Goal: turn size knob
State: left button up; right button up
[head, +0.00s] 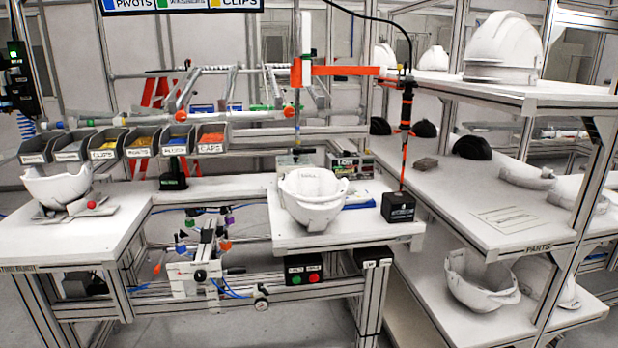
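A white helmet shell (312,210) rests on the middle work table, with its inside partly showing. Another white shell (58,187) sits open side up on a grey fixture (45,214) on the left table. A small red ball-shaped knob (91,204) shows at that fixture's right side. I cannot tell whether it is the size knob, and no other size knob is clear at this scale. Neither of my grippers is in view.
Labelled parts bins (139,142) line the back left. A black tool stand (398,207) with an orange-marked vertical tool (406,110) stands right of the middle shell. Shelves (500,220) on the right hold more white shells. A clamp device (205,262) occupies the gap between tables.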

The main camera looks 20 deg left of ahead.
aim_at(200, 276)
jog(key=u, duration=1.3)
